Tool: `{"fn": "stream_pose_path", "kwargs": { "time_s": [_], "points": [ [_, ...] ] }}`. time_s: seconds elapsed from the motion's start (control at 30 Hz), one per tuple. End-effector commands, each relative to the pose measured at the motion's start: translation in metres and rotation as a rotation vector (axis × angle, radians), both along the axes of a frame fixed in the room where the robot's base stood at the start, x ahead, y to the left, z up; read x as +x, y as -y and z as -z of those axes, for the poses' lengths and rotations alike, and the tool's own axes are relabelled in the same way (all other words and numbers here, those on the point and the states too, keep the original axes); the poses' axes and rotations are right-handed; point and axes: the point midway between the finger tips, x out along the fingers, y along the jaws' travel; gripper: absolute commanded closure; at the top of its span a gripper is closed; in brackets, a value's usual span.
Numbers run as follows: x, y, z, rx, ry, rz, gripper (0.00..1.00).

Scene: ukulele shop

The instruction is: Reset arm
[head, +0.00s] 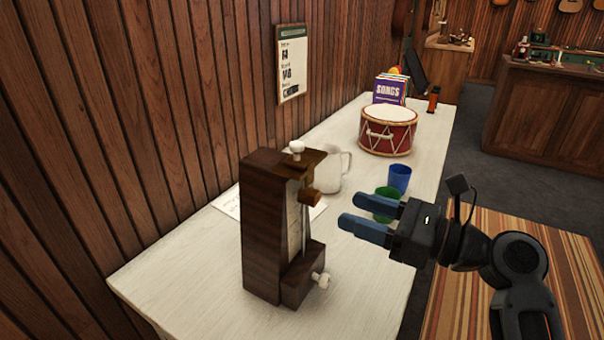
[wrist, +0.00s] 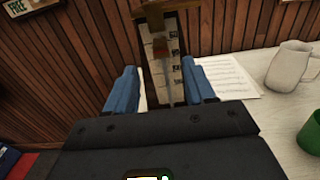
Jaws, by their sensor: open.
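My gripper (head: 366,216) is open, with blue fingers apart and nothing between them. In the head view it is above the right side of the white table (head: 172,284), to the right of a dark wooden metronome (head: 264,228). The metronome stands upright at the near end of the table, apart from the fingers. In the wrist view my gripper (wrist: 163,92) faces the metronome's scale (wrist: 165,60), which shows beyond the fingers.
A green cup (head: 384,203) is partly hidden behind my gripper. A blue cup (head: 399,178), a white pitcher (head: 333,168), a red drum (head: 388,132) and songbooks (head: 388,90) stand farther back. Sheet music (wrist: 226,78) lies on the table. A wooden wall (head: 150,110) borders the left side.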

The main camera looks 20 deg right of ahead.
Motion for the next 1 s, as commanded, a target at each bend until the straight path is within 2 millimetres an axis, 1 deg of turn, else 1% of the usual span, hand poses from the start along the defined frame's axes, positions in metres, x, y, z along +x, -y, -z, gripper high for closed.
{"fn": "stream_pose_path", "kwargs": {
  "time_s": [0.17, 0.27, 0.37, 0.4, 0.47, 0.5, 0.57, 0.67, 0.7, 0.83, 0.93, 1.0],
  "points": [
    [-0.001, -0.001, 0.004, -0.011, 0.000, 0.008, 0.46],
    [-0.007, -0.004, 0.020, -0.073, 0.009, 0.044, 0.46],
    [-0.020, -0.010, 0.051, -0.211, 0.024, 0.108, 0.46],
    [-0.028, -0.012, 0.065, -0.287, 0.034, 0.137, 0.46],
    [-0.042, -0.014, 0.086, -0.416, 0.048, 0.175, 0.46],
    [-0.052, -0.015, 0.098, -0.507, 0.059, 0.197, 0.46],
    [-0.069, -0.017, 0.116, -0.649, 0.076, 0.219, 0.46],
    [-0.100, -0.019, 0.139, -0.895, 0.108, 0.236, 0.46],
    [-0.113, -0.019, 0.146, -0.998, 0.123, 0.236, 0.46],
    [-0.157, -0.020, 0.161, -1.336, 0.184, 0.202, 0.46],
    [-0.192, -0.020, 0.165, -1.602, 0.245, 0.147, 0.46],
    [-0.216, -0.020, 0.163, -1.786, 0.300, 0.097, 0.46]
  ]
}}
